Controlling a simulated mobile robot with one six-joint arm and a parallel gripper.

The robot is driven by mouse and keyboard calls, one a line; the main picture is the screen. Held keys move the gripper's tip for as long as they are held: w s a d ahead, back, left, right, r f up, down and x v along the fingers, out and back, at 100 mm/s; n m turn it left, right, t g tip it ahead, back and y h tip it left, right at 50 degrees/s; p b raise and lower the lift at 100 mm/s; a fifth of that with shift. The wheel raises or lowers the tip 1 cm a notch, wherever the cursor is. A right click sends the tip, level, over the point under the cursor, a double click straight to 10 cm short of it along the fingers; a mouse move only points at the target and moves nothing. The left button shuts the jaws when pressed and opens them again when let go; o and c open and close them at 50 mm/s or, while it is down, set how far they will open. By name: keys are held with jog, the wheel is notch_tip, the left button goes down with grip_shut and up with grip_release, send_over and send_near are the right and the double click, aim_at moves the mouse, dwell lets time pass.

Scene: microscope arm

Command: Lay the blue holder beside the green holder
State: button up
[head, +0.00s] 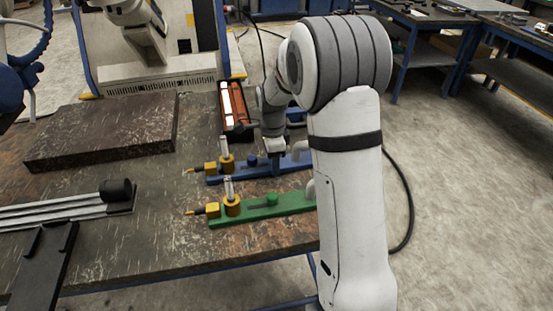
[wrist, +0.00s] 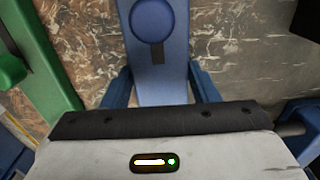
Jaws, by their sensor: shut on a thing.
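The blue holder (head: 238,171) is a long flat bar with a yellow end piece and an upright clear part, lying level at the table's right side. The green holder (head: 262,211) is a similar bar in front of it, roughly parallel, with a narrow gap between. My gripper (head: 275,164) is over the blue holder, pointing down. In the wrist view, the blue fingers of my gripper (wrist: 158,88) are on both sides of the blue holder (wrist: 155,60), shut on it. The green holder (wrist: 42,75) shows at left, apart. Whether the blue holder touches the table is unclear.
An orange rack with white pieces (head: 235,106) stands behind the blue holder. A dark slab (head: 103,130) lies at the back left, and grey rails with a black end (head: 70,208) lie at the left. The table middle (head: 150,220) is clear.

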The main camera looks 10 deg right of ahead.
jog(key=shift+f, duration=0.1)
jog(key=o, duration=1.6)
jog(key=shift+c, duration=0.2)
notch_tip(320, 180, up, 12)
jog(key=p, duration=0.1)
jog(key=s+d+n+t, duration=0.1)
jog(key=s+n+t, duration=0.1)
jog(key=s+n, duration=1.6)
jog(key=s, duration=0.8)
jog(key=shift+s+d+r, duration=0.15)
jog(key=shift+r, duration=0.15)
